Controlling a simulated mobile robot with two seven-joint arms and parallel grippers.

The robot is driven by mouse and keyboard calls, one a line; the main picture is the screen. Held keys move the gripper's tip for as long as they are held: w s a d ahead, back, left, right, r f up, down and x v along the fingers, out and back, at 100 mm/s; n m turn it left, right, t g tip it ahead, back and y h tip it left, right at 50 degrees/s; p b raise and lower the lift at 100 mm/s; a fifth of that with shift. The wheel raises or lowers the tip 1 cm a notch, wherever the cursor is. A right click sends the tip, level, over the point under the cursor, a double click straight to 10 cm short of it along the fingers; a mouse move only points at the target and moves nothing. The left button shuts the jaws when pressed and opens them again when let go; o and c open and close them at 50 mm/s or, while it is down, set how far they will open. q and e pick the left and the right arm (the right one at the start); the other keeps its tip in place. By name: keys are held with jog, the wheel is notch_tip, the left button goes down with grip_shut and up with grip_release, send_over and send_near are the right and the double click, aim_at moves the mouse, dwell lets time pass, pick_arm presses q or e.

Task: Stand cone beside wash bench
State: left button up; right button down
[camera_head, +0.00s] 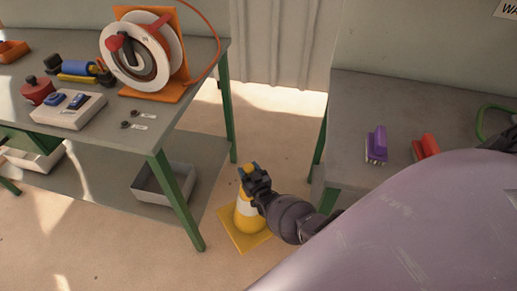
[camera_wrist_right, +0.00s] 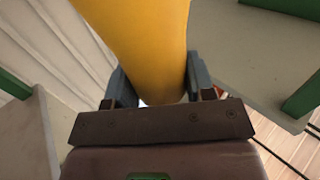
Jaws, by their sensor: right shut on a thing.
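A yellow cone (camera_head: 249,222) with a white band and a square base is upright at floor level in the head view, between two benches. My right gripper (camera_head: 250,176) is shut on the cone near its top. In the right wrist view the yellow cone (camera_wrist_right: 140,40) lies between the two fingers (camera_wrist_right: 155,90). The bench on the right (camera_head: 360,115) has brushes on it and is close to the right of the cone. I cannot tell whether the base touches the floor. My left gripper is not in view.
The left bench (camera_head: 190,65) holds a cable reel (camera_head: 145,50), a switch box (camera_head: 68,108) and other items. Its green leg (camera_head: 180,205) stands left of the cone. A grey bin (camera_head: 165,183) sits on its lower shelf. A purple brush (camera_head: 377,145) and a red brush (camera_head: 426,147) lie on the right bench. A curtain (camera_head: 282,45) hangs behind.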

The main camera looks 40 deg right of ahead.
jog(key=shift+w+d, duration=0.1)
jog(key=shift+d, duration=0.1)
jog(key=shift+d+f, duration=0.1)
jog(key=shift+f, duration=0.35)
notch_tip(320, 180, down, 20)
jog(key=b, duration=1.2)
jog(key=shift+r+b, duration=0.2)
jog(key=shift+b, duration=0.15)
jog(key=shift+c, duration=2.4)
grip_release()
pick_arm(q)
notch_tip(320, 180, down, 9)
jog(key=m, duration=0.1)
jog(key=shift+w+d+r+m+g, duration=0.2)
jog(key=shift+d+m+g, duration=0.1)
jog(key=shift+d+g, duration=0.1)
